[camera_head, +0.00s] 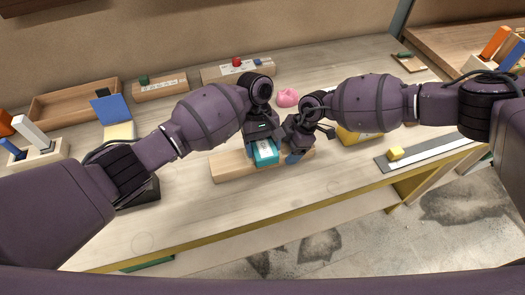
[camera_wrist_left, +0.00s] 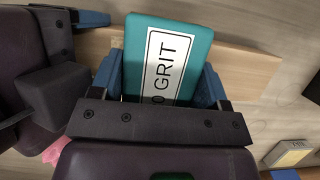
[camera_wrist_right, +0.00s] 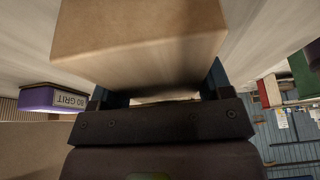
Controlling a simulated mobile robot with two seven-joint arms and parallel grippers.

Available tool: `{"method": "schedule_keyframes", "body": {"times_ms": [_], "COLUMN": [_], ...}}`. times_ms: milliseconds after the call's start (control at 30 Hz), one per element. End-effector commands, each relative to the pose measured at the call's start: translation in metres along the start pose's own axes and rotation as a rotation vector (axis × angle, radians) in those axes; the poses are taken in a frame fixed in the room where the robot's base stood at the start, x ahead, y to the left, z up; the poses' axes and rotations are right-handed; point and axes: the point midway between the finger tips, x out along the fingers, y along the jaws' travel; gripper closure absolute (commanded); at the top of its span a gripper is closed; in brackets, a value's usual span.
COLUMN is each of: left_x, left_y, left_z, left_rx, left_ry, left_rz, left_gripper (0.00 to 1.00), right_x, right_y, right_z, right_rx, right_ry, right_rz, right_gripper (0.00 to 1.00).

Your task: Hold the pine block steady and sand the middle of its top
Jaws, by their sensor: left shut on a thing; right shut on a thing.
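The pine block (camera_head: 232,167) lies lengthwise on the bench. My left gripper (camera_head: 262,140) is shut on a teal sanding block (camera_head: 266,153), whose label ends in "0 GRIT" in the left wrist view (camera_wrist_left: 180,45). The sanding block is over about the middle of the pine block's top; I cannot tell whether they touch. The pine block also shows beneath it in the left wrist view (camera_wrist_left: 245,65). My right gripper (camera_head: 295,153) is shut on the pine block near its right end. The block fills the upper middle of the right wrist view (camera_wrist_right: 140,50).
A purple "80 GRIT" block (camera_wrist_right: 55,99) shows in the right wrist view. A wooden tray (camera_head: 75,98), a pink lump (camera_head: 287,97) and a yellow thing (camera_head: 355,137) stand around the work. A grey strip (camera_head: 430,152) lies at right. The front bench is clear.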

Motion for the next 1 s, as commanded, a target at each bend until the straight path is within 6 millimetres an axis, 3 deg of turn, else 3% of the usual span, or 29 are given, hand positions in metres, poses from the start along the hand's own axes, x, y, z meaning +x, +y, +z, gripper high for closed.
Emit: {"method": "schedule_keyframes", "body": {"times_ms": [200,567,1000], "left_x": [0.000,0.001,0.000], "left_y": [0.012,0.015,-0.005], "left_z": [0.000,0.001,0.003], "left_rx": [0.001,0.004,0.007], "left_ry": [0.001,0.002,0.001], "left_rz": [0.001,0.005,0.004], "left_gripper": [0.50,0.50,0.50], "right_x": [-0.001,0.001,0.000], "right_y": [0.001,0.000,0.001], "right_z": [-0.001,-0.006,-0.005], "right_rx": [-0.001,-0.009,-0.005], "right_ry": [0.002,0.008,0.008], "right_rz": [0.001,-0.002,0.001], "right_gripper": [0.67,0.67,0.67]}}
